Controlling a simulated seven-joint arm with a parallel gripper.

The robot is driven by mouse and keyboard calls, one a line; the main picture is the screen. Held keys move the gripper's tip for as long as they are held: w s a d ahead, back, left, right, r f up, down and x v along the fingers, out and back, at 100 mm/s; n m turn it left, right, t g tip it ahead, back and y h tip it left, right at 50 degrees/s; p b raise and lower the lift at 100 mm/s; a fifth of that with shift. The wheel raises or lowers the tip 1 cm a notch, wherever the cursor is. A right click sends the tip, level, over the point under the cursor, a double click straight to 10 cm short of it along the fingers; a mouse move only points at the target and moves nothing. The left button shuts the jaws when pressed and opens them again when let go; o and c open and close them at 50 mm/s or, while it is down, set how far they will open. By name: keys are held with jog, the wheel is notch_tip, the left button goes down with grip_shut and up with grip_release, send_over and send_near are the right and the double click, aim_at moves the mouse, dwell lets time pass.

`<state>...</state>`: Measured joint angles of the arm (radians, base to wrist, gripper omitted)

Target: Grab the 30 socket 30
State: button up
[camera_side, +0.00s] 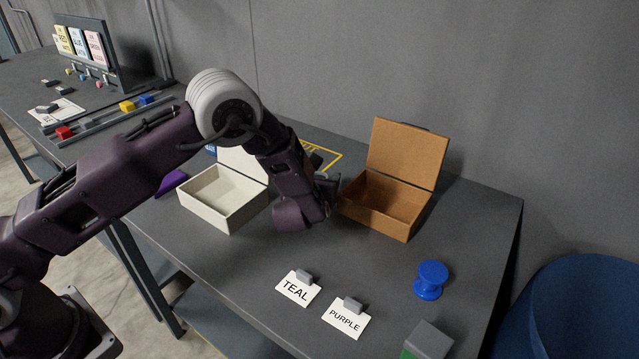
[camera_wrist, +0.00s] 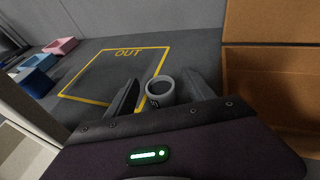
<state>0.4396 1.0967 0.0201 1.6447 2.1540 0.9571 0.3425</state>
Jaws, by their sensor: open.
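A small grey cylindrical socket (camera_wrist: 160,92) with a dark hollow top stands upright in the wrist view, near the right edge of a yellow outlined area. A dark mark on its side is too small to read surely. My gripper (camera_wrist: 162,85) is open, with one finger on each side of the socket. I cannot tell whether the fingers touch it. In the side view my gripper (camera_side: 330,188) is between the two open boxes, and the arm hides the socket.
A brown open box (camera_side: 385,205) stands close to the right of my gripper; a white open box (camera_side: 222,199) stands to the left. The yellow OUT outline (camera_wrist: 112,75) lies behind. TEAL (camera_side: 298,289) and PURPLE (camera_side: 346,318) cards and a blue spool-like object (camera_side: 431,280) sit in front.

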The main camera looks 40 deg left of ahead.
grip_shut()
dwell(0.3)
